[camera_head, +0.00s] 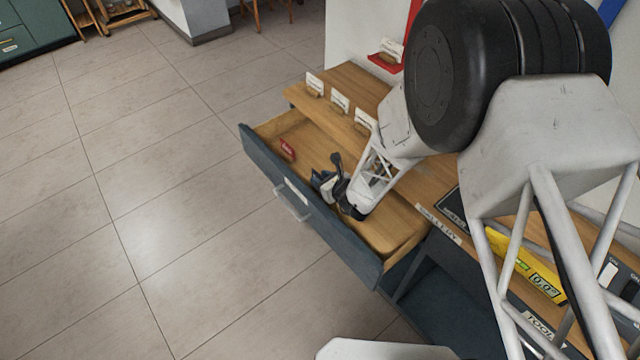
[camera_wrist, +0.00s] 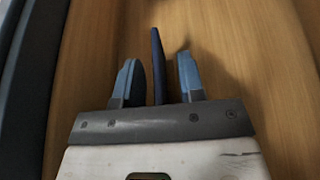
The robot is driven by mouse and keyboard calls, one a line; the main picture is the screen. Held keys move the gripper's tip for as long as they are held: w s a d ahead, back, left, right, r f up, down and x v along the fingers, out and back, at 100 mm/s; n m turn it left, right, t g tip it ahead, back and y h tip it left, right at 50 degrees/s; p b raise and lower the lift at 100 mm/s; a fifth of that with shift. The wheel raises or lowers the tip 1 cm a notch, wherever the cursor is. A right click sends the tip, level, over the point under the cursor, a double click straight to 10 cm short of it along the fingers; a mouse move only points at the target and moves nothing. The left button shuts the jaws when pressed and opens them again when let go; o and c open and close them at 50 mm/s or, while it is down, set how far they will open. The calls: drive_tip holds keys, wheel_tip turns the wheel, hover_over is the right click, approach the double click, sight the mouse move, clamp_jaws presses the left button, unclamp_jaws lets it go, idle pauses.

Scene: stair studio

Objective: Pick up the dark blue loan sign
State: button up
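The dark blue sign (camera_wrist: 157,62) shows in the wrist view as a thin upright plate seen edge-on, its face and lettering hidden from this angle. My gripper (camera_wrist: 157,72) is open, with one blue-grey finger on each side of the sign and a visible gap on both sides. In the head view my gripper (camera_head: 335,183) is down inside an open drawer (camera_head: 262,172) with a dark blue-grey front. There I cannot clearly tell the sign apart from the dark fingers.
A small red sign (camera_head: 288,148) stands in the drawer, left of my gripper. Several white cards in wooden holders (camera_head: 340,102) line the wooden top. A yellow level (camera_head: 524,262) lies on the right. The drawer's handle (camera_head: 293,203) faces the clear tiled floor (camera_head: 160,200).

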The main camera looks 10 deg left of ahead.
sight(322, 177)
clamp_jaws()
drive_tip(key=shift+r, duration=0.15)
drive_tip(key=shift+r, duration=4.85)
